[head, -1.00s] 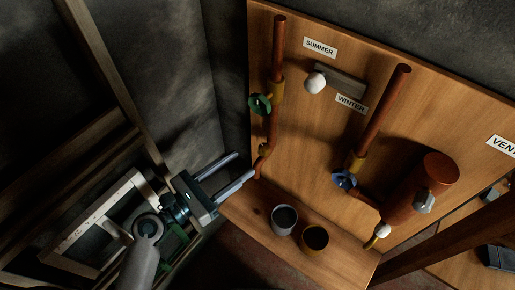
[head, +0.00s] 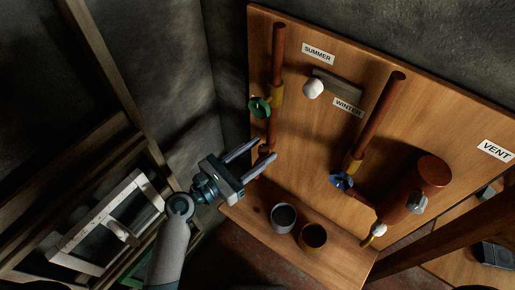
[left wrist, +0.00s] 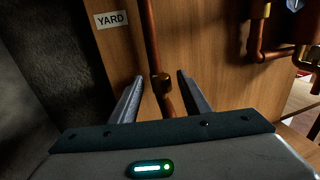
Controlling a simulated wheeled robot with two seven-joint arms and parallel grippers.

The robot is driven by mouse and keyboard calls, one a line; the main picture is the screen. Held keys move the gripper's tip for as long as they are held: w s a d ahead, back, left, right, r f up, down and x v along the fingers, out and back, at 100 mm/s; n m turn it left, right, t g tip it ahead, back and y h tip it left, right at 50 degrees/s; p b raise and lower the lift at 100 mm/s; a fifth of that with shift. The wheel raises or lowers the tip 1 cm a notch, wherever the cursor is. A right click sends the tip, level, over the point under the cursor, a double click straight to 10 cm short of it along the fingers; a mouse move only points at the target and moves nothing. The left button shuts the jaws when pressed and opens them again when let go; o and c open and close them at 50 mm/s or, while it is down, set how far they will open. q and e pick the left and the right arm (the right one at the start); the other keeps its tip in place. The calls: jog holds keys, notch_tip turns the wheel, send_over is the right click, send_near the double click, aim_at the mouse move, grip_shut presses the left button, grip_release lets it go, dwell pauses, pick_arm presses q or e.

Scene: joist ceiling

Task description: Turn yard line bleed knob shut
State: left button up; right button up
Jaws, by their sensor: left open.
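The left copper pipe (head: 278,50) runs down the wooden board and carries a green round handle (head: 259,108). Below it, a brass fitting (head: 264,149) shows partly between the fingers of my left gripper (head: 266,149). In the left wrist view a YARD label (left wrist: 111,19) is beside a copper pipe (left wrist: 150,35). That pipe ends low in a copper fitting (left wrist: 161,88), seen between the open, empty fingers (left wrist: 160,76). I cannot make out a bleed knob on this line; the fingers and the dark may hide it. My right gripper is not in view.
A second pipe (head: 384,115) has a blue handle (head: 341,181), a copper vessel (head: 411,190) and a white knob (head: 379,229). A grey cup (head: 283,217) and a yellow cup (head: 313,237) stand on the ledge below. A white frame (head: 85,240) is at left.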

pick_arm(q)
jog(key=shift+c, duration=0.6)
jog(key=c, duration=0.9)
jog(key=shift+w+a+m+g+h, duration=0.1)
jog(key=shift+w+m+g+h, duration=0.05)
jog(key=shift+m+g+h, duration=0.75)
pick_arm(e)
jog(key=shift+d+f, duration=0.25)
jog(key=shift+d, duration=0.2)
pick_arm(q)
jog(key=o, duration=1)
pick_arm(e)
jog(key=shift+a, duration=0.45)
pick_arm(q)
jog(key=shift+n+t+y, duration=0.4)
jog(key=shift+n+y, duration=0.1)
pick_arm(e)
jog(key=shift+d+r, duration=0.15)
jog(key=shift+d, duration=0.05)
